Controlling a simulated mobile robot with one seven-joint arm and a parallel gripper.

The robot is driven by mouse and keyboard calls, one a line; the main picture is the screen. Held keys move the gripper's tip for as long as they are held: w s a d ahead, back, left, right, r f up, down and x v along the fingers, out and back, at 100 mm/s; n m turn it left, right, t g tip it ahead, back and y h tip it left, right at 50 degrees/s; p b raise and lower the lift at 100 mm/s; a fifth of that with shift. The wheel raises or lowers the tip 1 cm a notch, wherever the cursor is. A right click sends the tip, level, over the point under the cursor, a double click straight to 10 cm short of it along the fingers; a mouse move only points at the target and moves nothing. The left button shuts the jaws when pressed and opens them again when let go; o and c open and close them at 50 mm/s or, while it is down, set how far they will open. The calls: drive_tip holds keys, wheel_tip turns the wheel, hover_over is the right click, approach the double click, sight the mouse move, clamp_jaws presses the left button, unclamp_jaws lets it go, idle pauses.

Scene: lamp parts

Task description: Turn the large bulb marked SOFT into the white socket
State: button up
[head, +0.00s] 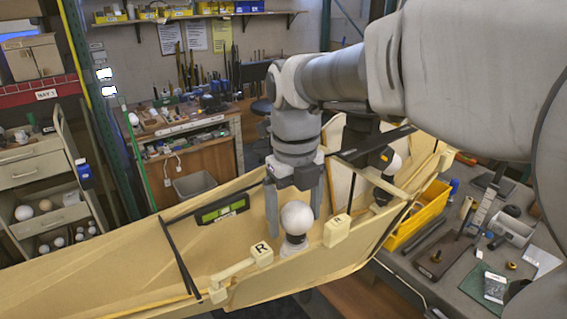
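A large round white bulb (296,217) stands upright on a small dark-and-white base (293,246) inside a pale wooden hull-like frame. No SOFT mark can be read on it. My gripper (294,212) points down from above, with one grey finger at each side of the bulb. The fingers look spread, with a gap showing at the left; I cannot tell whether either touches the glass. I cannot tell which base is the white socket.
Blocks marked R (262,253) and L (337,231) stick up at the frame's near edge (290,271). A green level (222,209) and dark strips lie in the frame. A yellow tray (420,215) and a tool-covered bench (450,275) are at right. Drawers with bulbs stand at left.

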drive_tip(key=n, duration=0.6)
drive_tip(key=shift+n+p, duration=0.35)
drive_tip(key=shift+n, duration=0.05)
drive_tip(key=c, duration=1)
drive_tip(key=o, duration=1.2)
drive_tip(key=shift+c, duration=0.2)
drive_tip(key=shift+r, duration=0.1)
